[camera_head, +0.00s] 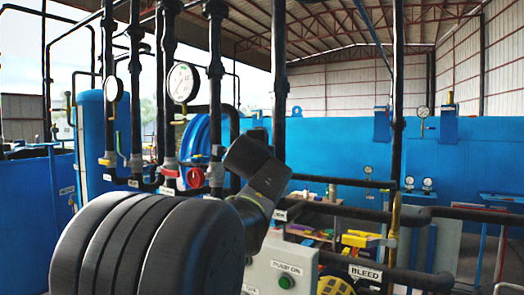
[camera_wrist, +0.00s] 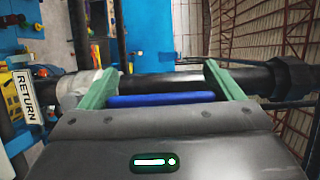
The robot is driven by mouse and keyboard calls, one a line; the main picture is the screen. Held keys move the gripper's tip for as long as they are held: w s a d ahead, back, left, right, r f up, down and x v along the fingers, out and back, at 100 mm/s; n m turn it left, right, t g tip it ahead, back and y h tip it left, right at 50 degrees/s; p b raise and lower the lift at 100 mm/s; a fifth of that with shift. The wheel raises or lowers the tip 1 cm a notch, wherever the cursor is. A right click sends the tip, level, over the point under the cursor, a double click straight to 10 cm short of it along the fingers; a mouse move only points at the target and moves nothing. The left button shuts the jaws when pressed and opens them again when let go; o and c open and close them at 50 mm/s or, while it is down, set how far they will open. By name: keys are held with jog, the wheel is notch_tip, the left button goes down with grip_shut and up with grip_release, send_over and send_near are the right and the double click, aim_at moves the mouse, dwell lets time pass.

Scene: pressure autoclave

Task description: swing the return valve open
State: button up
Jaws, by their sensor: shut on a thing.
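A white RETURN label (camera_wrist: 27,98) is at the left, by a grey fitting (camera_wrist: 72,88) on the pipe. The valve body is not clearly seen. In the head view, my dark arm fills the lower middle, and the gripper and the blue handle cannot be made out.
Upright dark pipes with a round gauge (camera_head: 183,83) stand around my arm. A box with a green button (camera_head: 286,282) and a BLEED label (camera_head: 366,273) are at the lower right. A large blue vessel (camera_head: 350,140) is behind. Room is tight between the pipes.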

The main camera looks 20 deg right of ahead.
jog(key=o, duration=1.1)
jog(key=shift+w+a, duration=0.1)
jog(key=b+v, duration=0.2)
jog(key=v, duration=1.2)
jog(key=shift+w, duration=0.1)
jog(key=p+x, duration=0.2)
jog(key=x, duration=1.2)
